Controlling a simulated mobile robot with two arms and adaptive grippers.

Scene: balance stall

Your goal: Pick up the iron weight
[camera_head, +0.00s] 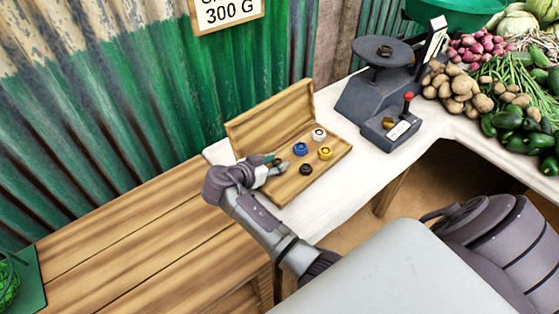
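An open wooden weight box (333,157) stands on the white cloth with its lid (270,115) raised. In it are a dark, iron-looking weight (306,170), a blue weight (300,149), a white weight (318,134) and a yellow weight (325,153). Whether the fingers are open or shut is unclear.
A grey balance scale (365,98) stands right of the box, with a dark weight (385,50) on its round plate and a brass-coloured piece (388,123) on its lower part. Potatoes (460,85), onions (478,45) and green peppers (507,120) lie at the right. The wooden table (130,235) is mostly clear.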

